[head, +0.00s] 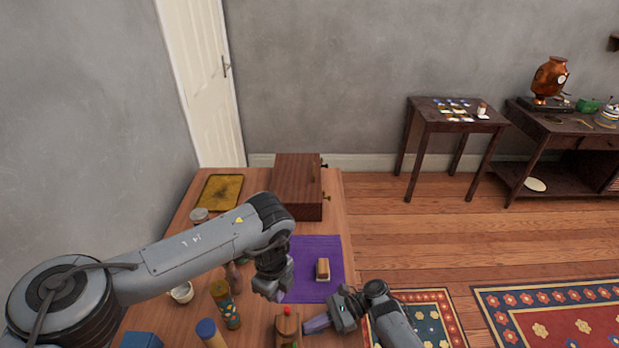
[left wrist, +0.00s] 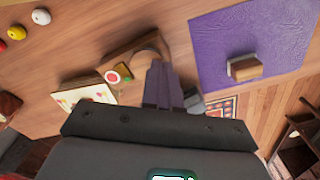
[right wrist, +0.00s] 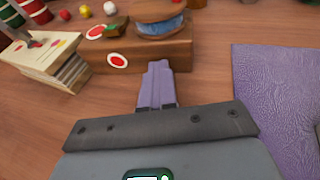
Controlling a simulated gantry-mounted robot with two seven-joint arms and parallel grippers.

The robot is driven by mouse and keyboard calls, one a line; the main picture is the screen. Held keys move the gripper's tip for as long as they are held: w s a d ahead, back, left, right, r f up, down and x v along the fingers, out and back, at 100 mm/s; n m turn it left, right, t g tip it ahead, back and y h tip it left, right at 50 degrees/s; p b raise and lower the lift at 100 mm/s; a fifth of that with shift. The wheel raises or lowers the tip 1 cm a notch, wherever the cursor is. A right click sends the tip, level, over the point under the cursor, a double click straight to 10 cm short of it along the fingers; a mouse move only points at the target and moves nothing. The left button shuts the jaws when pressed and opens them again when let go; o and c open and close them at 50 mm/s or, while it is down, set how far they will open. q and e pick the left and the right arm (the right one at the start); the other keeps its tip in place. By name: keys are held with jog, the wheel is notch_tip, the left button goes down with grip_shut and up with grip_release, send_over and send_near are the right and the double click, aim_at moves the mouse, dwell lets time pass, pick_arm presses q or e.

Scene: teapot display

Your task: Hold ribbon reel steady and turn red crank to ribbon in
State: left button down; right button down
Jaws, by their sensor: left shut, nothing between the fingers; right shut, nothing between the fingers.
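The ribbon reel shows in the right wrist view (right wrist: 165,24) as a round wooden spool with blue ribbon on a wooden block. In the head view it stands at the table's front (head: 288,332), with a red knob (head: 287,311) on top, perhaps the crank. My left gripper (head: 282,294) is shut and empty above the table beyond the reel; in the left wrist view its fingertips (left wrist: 157,68) overlap the spool (left wrist: 146,52). My right gripper (head: 310,326) is shut and empty just right of the reel; its fingertips (right wrist: 158,66) point at the block's front. Contact is unclear.
A purple mat (head: 325,285) with a brown block (head: 322,269) lies beyond the reel. A card stack (right wrist: 45,62) and small coloured balls (right wrist: 85,12) are near it. Bottles and a blue-capped cylinder (head: 208,330) stand left; a wooden box (head: 297,186) stands at the back.

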pick_arm(q)
jog(key=shift+r, duration=1.1)
jog(key=shift+s, duration=0.1)
jog(key=g+h, duration=0.1)
jog(key=h, duration=0.1)
send_over(279, 317)
jog(key=a, duration=0.3)
notch_tip(279, 317, down, 6)
jog(key=shift+s+d, duration=0.15)
jog(key=shift+s, duration=0.15)
jog(key=shift+d, duration=0.6)
dwell(0.7)
jog(key=shift+w, duration=0.25)
dwell(0.5)
jog(key=shift+w+d, duration=0.2)
jog(key=shift+w, duration=0.15)
